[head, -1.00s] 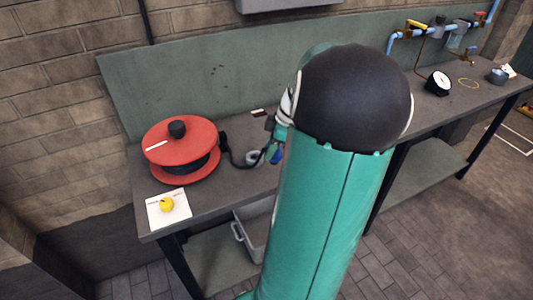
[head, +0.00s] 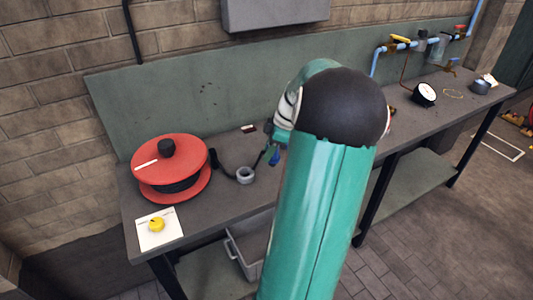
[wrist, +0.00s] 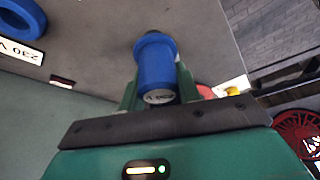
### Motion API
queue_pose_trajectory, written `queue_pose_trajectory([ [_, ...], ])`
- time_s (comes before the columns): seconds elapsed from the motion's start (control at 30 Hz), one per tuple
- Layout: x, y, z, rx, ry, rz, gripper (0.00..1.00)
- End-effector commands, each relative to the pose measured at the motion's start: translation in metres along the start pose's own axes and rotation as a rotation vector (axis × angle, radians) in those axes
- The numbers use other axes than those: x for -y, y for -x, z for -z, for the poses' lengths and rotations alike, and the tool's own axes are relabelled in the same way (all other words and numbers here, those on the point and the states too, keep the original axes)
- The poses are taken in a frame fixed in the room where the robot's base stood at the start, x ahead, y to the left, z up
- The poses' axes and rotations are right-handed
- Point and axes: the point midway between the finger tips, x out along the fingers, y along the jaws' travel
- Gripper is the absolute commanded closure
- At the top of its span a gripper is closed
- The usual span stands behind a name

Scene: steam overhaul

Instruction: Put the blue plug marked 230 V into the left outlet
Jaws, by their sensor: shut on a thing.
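A blue plug (wrist: 156,65) is gripped between the green fingers of my gripper (wrist: 158,88) in the wrist view. Its near end carries a pale disc with small marks I cannot read. In the head view the plug (head: 275,158) is a small blue patch below my gripper (head: 277,140), above the bench, beside my arm. A blue round-rimmed part (wrist: 22,18) is cut off at the wrist view's top left, beside a white label reading 230 V (wrist: 20,50). I cannot tell whether this is the left outlet; my arm covers that part of the bench in the head view.
A yellow knob (head: 157,225) sits on a white card. A gauge (head: 425,93) and blue pipes are at right.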

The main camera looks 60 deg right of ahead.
Motion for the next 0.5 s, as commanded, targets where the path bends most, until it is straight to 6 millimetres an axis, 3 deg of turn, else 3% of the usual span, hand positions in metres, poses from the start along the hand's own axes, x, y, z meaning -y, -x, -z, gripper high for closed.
queue_pose_trajectory([
  [0.5, -0.055, 0.007, -0.016, 0.0, 0.002, -0.002, 0.93],
])
